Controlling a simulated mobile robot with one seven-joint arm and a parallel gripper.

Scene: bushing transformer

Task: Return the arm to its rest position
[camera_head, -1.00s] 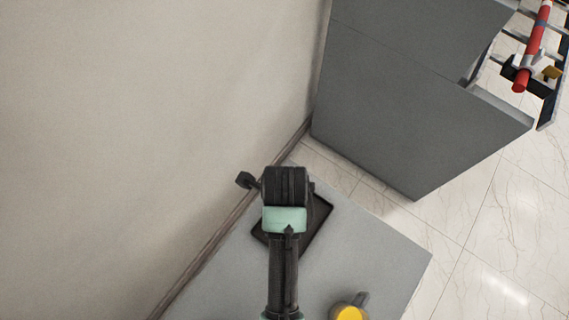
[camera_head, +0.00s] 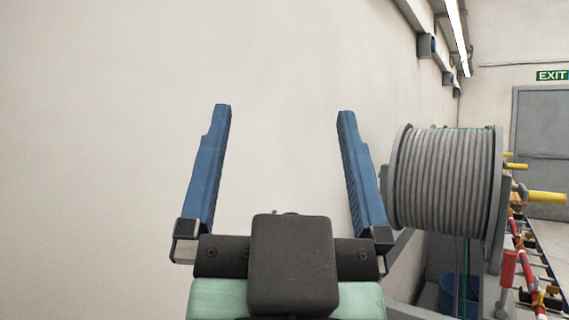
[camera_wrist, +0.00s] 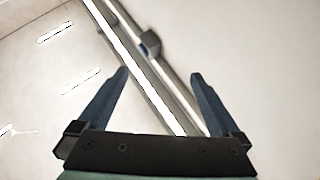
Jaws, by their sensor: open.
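My gripper (camera_head: 282,112) stands large in the middle of the head view, raised and pointing upward in front of a bare wall. Its two blue fingers are spread wide apart with nothing between them. The wrist view shows the same open gripper (camera_wrist: 159,76), with both blue fingers apart and empty. Behind it in that view are the pale ceiling and a long rail running diagonally.
A large grey cable reel (camera_head: 447,180) stands just right of my gripper. Yellow-tipped and red rods (camera_head: 507,270) lie on a rack at the right. A blue bin (camera_head: 458,295) is low behind. A grey door (camera_head: 543,150) is at the far right. The wall (camera_head: 110,150) is bare.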

